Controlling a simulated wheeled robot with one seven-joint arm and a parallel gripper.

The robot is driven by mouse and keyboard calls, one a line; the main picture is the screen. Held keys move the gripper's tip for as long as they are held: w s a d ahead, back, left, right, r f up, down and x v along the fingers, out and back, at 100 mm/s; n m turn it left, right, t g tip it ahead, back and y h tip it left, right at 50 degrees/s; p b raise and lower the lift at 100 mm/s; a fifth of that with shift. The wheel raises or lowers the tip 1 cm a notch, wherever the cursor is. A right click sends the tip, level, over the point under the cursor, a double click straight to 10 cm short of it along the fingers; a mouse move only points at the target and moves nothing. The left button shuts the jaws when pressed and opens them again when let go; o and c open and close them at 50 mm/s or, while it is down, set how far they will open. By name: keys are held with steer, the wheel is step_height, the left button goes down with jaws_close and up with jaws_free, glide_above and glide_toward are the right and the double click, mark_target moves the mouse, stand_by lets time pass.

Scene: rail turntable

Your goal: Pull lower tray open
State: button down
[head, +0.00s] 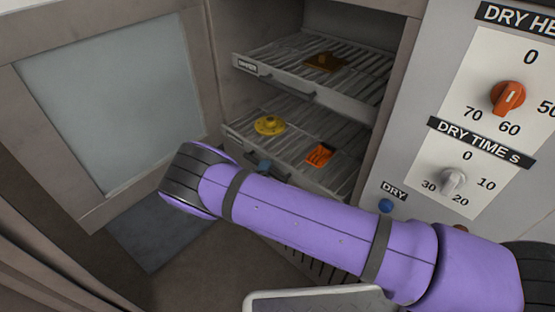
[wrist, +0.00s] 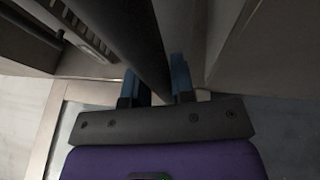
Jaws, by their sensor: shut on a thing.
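The lower tray (head: 236,140) is a wire rack with a grey front rim inside the open cabinet. It carries a yellow round part (head: 269,125) and an orange part (head: 319,154). It appears to sit about level with the cabinet's front opening. My gripper (wrist: 156,88) is at the tray's front; in the head view only a blue fingertip (head: 263,166) shows above my purple arm. In the wrist view its blue fingers are on either side of a dark bar (wrist: 140,35), which looks like the lower tray's handle.
An upper tray (head: 275,82) with a handle and a brown part (head: 324,62) is above. The cabinet door (head: 105,100) stands open at left. A control panel (head: 480,110) with orange and grey knobs is at right. Floor shows below the door.

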steer(key=s+a, duration=1.1)
steer(key=shift+s+a, duration=0.25)
steer(key=shift+s, duration=0.1)
steer(key=c, duration=1)
jaws_free()
steer(key=v, duration=1)
steer(key=shift+s+a+f, duration=0.15)
steer(key=shift+s+a, duration=0.05)
steer(key=shift+s, duration=0.15)
steer(key=shift+s, duration=0.1)
